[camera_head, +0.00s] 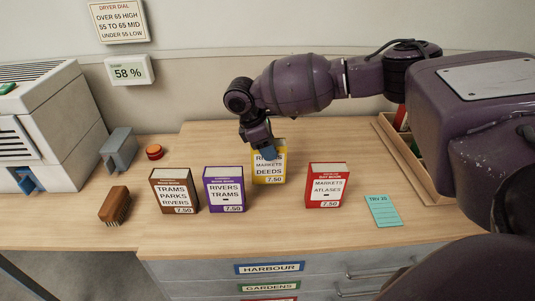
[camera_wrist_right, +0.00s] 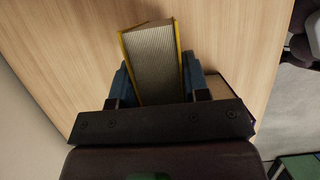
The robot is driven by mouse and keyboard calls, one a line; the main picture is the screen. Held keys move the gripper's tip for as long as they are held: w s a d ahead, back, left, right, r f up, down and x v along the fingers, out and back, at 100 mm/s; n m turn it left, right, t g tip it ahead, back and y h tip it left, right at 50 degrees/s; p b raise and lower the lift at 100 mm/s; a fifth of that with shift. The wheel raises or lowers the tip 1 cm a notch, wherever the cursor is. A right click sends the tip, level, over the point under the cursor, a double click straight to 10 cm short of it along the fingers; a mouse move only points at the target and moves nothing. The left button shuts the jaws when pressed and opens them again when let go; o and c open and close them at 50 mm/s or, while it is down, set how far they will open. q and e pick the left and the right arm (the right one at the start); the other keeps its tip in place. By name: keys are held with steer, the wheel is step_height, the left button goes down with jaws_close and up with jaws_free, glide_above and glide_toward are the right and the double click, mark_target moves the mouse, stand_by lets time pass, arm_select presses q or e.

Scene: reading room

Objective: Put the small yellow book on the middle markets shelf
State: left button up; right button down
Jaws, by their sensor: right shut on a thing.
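The small yellow book (camera_head: 269,174) is upright near the middle of the table in the head view; its label has the lines MARKETS and DEEDS and 7.50, with the top line partly covered. My right gripper (camera_head: 264,152) comes down on it from above, shut on its upper part. In the right wrist view the book's pale page edges and yellow covers (camera_wrist_right: 152,62) sit between the blue fingers (camera_wrist_right: 156,80). I cannot tell whether the book's bottom touches the table. My left gripper is not in view. No shelf labelled markets is readable in these frames.
A brown book (camera_head: 173,191), a purple book (camera_head: 224,189) and a red book (camera_head: 326,185) stand nearby. Below are drawer labels HARBOUR (camera_head: 269,268) and GARDENS (camera_head: 269,287).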

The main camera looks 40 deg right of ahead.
step_height(320, 180, down, 2)
steer(key=shift+w+f, duration=0.1)
steer(key=c, duration=0.6)
jaws_free()
